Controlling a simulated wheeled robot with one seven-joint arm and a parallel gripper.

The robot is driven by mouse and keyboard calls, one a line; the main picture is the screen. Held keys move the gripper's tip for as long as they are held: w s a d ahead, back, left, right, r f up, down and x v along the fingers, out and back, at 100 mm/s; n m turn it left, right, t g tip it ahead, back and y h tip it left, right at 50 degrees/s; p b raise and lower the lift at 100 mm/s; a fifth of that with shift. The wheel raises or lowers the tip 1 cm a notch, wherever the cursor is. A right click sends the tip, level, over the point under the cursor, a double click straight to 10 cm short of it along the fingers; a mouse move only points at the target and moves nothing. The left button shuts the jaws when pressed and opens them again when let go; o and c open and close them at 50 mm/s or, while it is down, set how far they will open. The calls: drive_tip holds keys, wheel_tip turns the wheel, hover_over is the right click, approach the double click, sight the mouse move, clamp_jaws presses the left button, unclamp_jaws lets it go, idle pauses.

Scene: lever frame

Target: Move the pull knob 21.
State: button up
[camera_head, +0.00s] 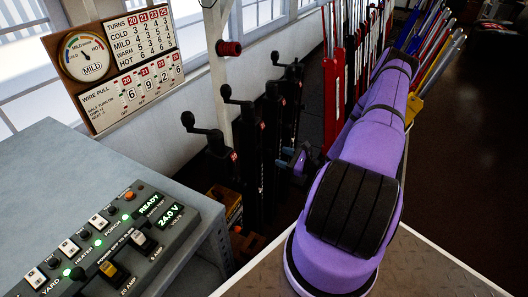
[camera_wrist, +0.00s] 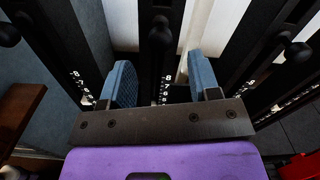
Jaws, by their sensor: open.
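In the head view a row of black posts with crank-like knobs stands by the wall: a near one (camera_head: 203,130), a middle one (camera_head: 236,101) and others behind. Small red tags on them are too small to read, so I cannot tell which is pull knob 21. My gripper (camera_wrist: 160,80) is open in the wrist view, its two blue fingers apart. A black post with a round knob (camera_wrist: 160,35) and a white number scale shows between and beyond the fingers. I cannot tell whether the fingers touch it. In the head view my gripper (camera_head: 298,160) is partly hidden beside the posts.
A wall board (camera_head: 118,65) has a dial reading MILD, a turns table and a wire pull panel. A grey desk with a switch panel (camera_head: 108,245) is at left. Red, blue and yellow levers (camera_head: 345,75) stand behind my arm. Other posts (camera_wrist: 65,45) flank my gripper. Dark floor lies right.

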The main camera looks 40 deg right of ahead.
sight(271, 153)
drive_tip(key=x, duration=0.8)
drive_tip(key=shift+w+a, duration=0.1)
drive_tip(key=shift+w, duration=0.2)
